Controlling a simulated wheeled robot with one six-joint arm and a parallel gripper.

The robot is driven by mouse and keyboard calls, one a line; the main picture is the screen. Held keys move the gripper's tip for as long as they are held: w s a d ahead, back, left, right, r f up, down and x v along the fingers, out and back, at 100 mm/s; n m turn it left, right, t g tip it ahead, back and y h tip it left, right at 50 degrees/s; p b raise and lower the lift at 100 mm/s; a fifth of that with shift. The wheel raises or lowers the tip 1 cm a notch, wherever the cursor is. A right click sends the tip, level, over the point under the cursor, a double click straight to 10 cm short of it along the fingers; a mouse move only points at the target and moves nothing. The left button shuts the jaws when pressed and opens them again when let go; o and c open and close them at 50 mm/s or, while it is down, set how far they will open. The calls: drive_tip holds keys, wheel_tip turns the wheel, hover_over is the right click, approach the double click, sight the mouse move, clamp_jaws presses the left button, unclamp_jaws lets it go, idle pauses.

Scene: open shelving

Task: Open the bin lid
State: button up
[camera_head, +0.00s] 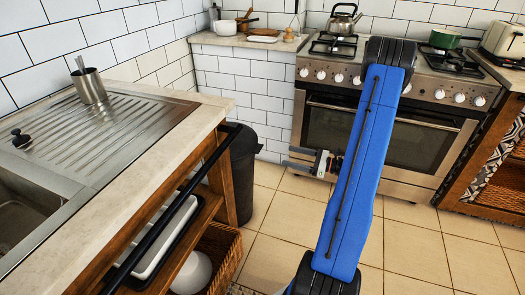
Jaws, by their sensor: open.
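The dark bin (242,175) stands on the floor past the far end of the left counter, near the tiled wall. Its rounded dark top shows, partly behind the counter's end and the black rail; I cannot tell where the lid meets the body. My gripper (291,160) is partly hidden behind my blue arm link. Its two grey fingers point left toward the bin, apart from each other with nothing between them. A clear gap over the floor lies between the fingertips and the bin.
The left counter (180,130) has a sink, a metal cup (89,86), a black rail (180,205) and open shelves with a basket (222,255). A steel oven (330,130) stands behind my arm. The tiled floor (275,225) between bin and arm is clear.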

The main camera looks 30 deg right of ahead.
drive_tip(key=x, duration=1.3)
drive_tip(key=shift+w+a, duration=0.2)
drive_tip(key=shift+w, duration=0.1)
drive_tip(key=shift+c, duration=0.2)
